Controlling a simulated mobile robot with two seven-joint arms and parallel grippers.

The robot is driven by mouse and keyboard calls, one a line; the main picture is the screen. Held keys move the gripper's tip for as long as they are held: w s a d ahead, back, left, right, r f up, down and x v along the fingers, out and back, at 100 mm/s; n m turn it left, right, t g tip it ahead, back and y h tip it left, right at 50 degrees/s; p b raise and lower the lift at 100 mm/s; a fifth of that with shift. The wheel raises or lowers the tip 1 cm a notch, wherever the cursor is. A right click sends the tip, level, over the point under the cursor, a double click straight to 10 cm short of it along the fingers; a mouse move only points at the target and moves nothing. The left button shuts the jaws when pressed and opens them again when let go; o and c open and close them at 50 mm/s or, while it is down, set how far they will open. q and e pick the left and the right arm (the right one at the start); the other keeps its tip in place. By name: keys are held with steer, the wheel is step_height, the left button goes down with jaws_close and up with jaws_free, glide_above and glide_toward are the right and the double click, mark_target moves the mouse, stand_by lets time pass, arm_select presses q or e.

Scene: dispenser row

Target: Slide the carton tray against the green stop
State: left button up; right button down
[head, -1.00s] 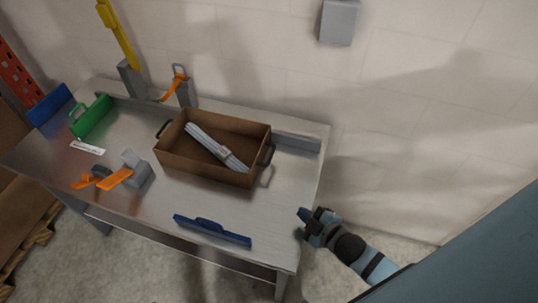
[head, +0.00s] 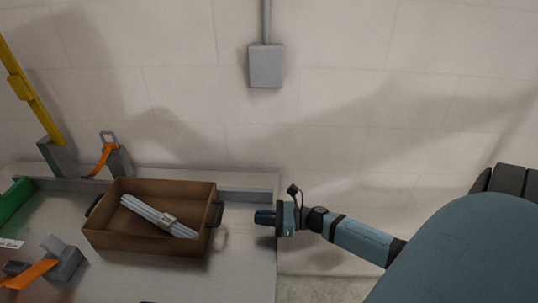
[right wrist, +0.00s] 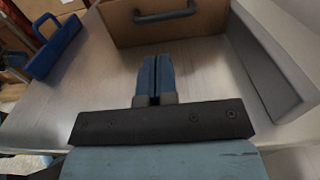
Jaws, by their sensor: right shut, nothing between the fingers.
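The carton tray (head: 150,241) is a brown open box on the metal bench, with a dark handle at each end. A bundle of grey-white strips with a band (head: 160,216) lies inside it. The green stop (head: 14,200) is at the left picture edge, with bare bench between it and the tray. My right gripper (head: 262,217) is shut and empty, to the right of the tray's right handle and apart from it. In the right wrist view its fingers (right wrist: 151,76) point at the tray's end wall and handle (right wrist: 165,15). My left gripper is not in view.
A grey rail (head: 248,184) runs along the bench's back edge. Grey blocks with an orange strap (head: 65,262) sit at the front left; a dispenser with an orange lever (head: 115,160) stands behind. The blue stop (right wrist: 55,46) shows in the wrist view.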

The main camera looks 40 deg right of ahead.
steer(key=p+x, duration=0.1)
steer(key=x, duration=0.7)
steer(key=shift+r, duration=0.1)
steer(key=shift+w+a, duration=0.35)
